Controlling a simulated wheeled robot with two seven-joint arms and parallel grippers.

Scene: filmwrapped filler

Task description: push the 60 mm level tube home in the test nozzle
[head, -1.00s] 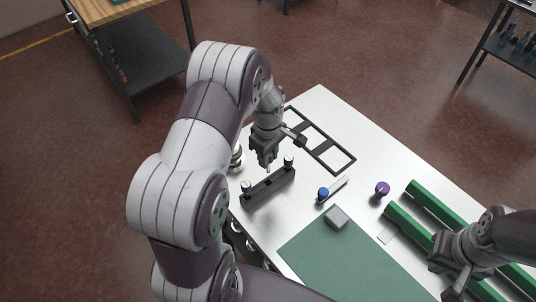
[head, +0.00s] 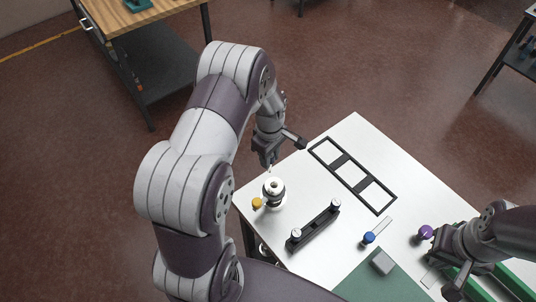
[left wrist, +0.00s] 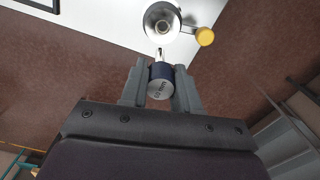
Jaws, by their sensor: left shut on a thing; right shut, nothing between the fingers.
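My left gripper (head: 267,160) is shut on the level tube. In the left wrist view the tube (left wrist: 160,80) has a dark blue band and a silver end marked "60 mm", between the fingers (left wrist: 160,88). Its thin pale tip points towards the test nozzle (left wrist: 162,20). In the head view the silver nozzle (head: 274,194), with a dark hole on top, stands at the table's left corner, just below the gripper. The tube tip looks apart from the hole. My right gripper (head: 454,288) is shut and empty at the lower right.
A black rack (head: 315,224) holds two silver-topped pieces. A yellow knob (head: 256,203) sticks out beside the nozzle. A black three-window frame (head: 352,175), blue knob (head: 369,237), purple knob (head: 426,232), grey block (head: 381,262) and green mat (head: 350,288) lie further right.

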